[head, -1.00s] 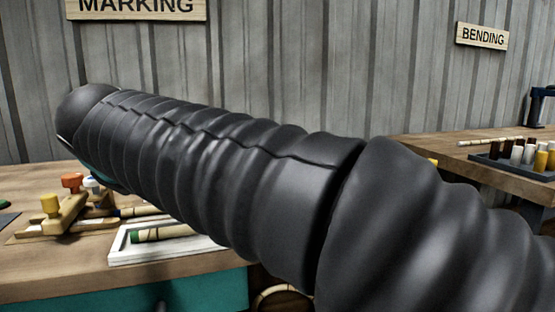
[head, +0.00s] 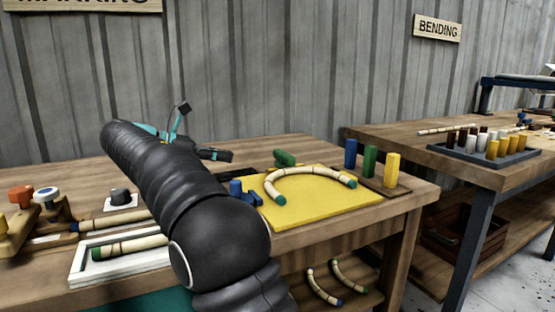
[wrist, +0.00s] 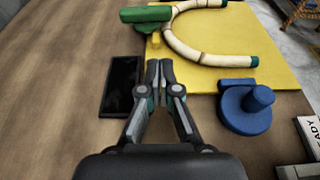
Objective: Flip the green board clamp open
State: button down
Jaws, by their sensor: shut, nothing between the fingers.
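The green board clamp (head: 285,158) is at the back edge of the yellow board (head: 312,208) in the head view. In the wrist view the green clamp (wrist: 147,15) is a bar at the board's upper left edge, close to the bent rattan (wrist: 192,48); I cannot tell whether it presses on it. My gripper (wrist: 159,68) is shut and empty, just short of the clamp in the picture and apart from it, near the board's left edge. A blue clamp (wrist: 245,108) with a round knob is at the board's near edge. My arm hides part of the table in the head view.
A flat black rectangle (wrist: 122,83) lies left of my gripper. Blue, green and yellow posts (head: 370,160) stand right of the board. A white tray (head: 120,278) holding a rattan piece is at left. A second table (head: 395,137) stands at right.

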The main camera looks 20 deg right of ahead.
aim_at(284, 162)
jog(key=shift+d, duration=0.1)
jog(key=x, duration=0.4)
jog(key=b+x, duration=0.1)
jog(key=x, duration=0.7)
jog(key=shift+d+r+b, duration=0.25)
jog(key=shift+d+b, duration=0.1)
jog(key=shift+b, duration=0.05)
jog(key=shift+d, duration=0.6)
jog(key=shift+a, duration=0.1)
